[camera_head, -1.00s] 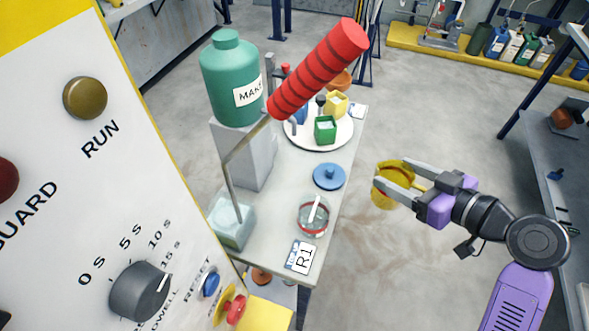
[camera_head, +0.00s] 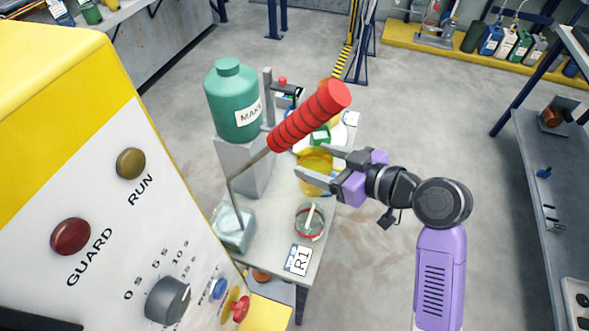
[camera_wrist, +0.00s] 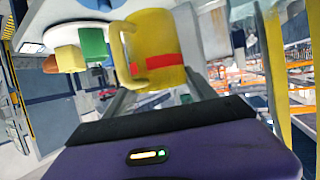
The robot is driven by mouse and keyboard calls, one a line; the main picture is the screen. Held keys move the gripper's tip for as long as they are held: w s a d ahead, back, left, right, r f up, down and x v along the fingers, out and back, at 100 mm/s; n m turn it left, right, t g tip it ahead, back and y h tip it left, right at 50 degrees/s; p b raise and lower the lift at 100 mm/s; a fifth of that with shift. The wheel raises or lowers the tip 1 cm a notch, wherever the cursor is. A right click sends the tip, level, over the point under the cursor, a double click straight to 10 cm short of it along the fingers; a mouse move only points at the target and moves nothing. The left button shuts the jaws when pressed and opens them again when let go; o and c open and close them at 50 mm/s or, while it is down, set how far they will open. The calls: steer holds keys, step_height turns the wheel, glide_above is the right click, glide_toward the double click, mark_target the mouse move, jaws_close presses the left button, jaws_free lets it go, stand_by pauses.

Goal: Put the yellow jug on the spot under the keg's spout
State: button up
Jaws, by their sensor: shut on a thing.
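The yellow jug (camera_head: 318,160) is held in my gripper (camera_head: 310,160), over the right part of the narrow bench in the head view. In the wrist view the jug (camera_wrist: 158,45) has a red band and a handle on its left side; the two fingers (camera_wrist: 160,80) close on its sides. The green keg (camera_head: 232,110), with a white label, stands on a grey block left of the jug. A red ribbed handle (camera_head: 310,115) slants across in front and hides part of the area between them. I cannot make out the spout or the spot under it.
A glass beaker with a red band (camera_head: 309,222) and an R1 card (camera_head: 298,260) are on the near bench. Green (camera_head: 320,136) and other small blocks stand beyond the jug. The control panel (camera_head: 100,200) fills the left. Open floor lies right of the bench.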

mark_target(299, 159)
steer(key=a, duration=0.1)
steer(key=w+a, duration=0.1)
steer(key=a, duration=0.1)
steer(key=w+a+p, duration=0.1)
steer(key=a, duration=0.1)
steer(key=shift+f, duration=0.15)
steer(key=f, duration=0.3)
steer(key=f+p, duration=0.1)
steer(key=f, duration=0.2)
steer(key=shift+s+d, duration=0.1)
steer(key=shift+d, duration=0.1)
steer(key=shift+a+f+p, duration=0.15)
steer(key=shift+p, duration=0.25)
steer(key=shift+f, duration=0.2)
steer(key=o, duration=1.9)
steer(key=shift+f, duration=0.1)
steer(key=shift+c, duration=0.2)
